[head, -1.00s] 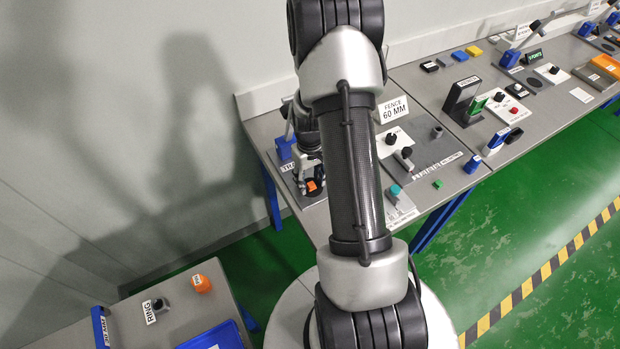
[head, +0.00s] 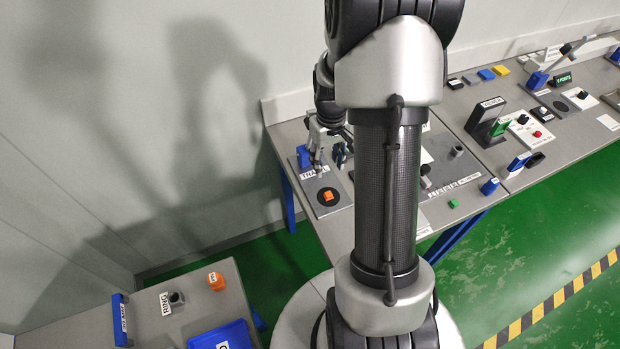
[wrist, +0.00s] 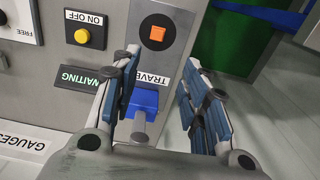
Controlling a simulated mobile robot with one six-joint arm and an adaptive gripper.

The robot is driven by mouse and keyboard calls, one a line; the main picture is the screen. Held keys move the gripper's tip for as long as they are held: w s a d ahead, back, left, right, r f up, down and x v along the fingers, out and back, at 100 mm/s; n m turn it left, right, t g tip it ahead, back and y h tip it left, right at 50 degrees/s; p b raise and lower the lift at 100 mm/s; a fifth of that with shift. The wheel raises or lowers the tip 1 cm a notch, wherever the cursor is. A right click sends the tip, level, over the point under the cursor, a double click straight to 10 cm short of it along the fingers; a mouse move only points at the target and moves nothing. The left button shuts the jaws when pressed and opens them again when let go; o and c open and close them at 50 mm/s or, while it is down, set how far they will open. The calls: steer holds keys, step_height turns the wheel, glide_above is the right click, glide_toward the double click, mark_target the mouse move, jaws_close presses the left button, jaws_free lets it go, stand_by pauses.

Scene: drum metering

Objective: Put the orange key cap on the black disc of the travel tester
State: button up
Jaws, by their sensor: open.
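The orange key cap (head: 328,196) rests on the black disc (head: 320,203) of the travel tester, a grey plate (head: 308,177) labelled TRAVEL. In the wrist view the orange cap (wrist: 157,34) lies near the middle of the black disc (wrist: 148,46), with dark disc showing around it. My gripper (head: 331,165) is open and empty, above and behind the disc in the head view. In the wrist view its two blue-padded fingers (wrist: 167,65) stand well apart, and the cap is beyond their tips, not touching them.
The tester's blue block with a grey plunger (wrist: 144,103) lies between my fingers in the wrist view. A yellow button (wrist: 82,37) and a green WAITING sign (wrist: 90,79) are beside it. A side table with a blue tray (head: 222,336) stands at lower left.

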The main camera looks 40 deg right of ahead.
steer(key=s+a+r+n+t, duration=0.1)
steer(key=s+a+r, duration=0.1)
steer(key=a+r, duration=0.55)
steer(key=s+a+r+t, duration=0.1)
steer(key=s+a+r, duration=0.1)
steer(key=a+r, duration=0.55)
steer(key=s+a+r+n+t, duration=0.1)
steer(key=s+a+r+t, duration=0.1)
steer(key=s+a+r, duration=0.5)
steer(key=s+a, duration=0.1)
steer(key=s, duration=0.3)
steer(key=shift+s+n, duration=0.3)
steer(key=shift+s, duration=0.1)
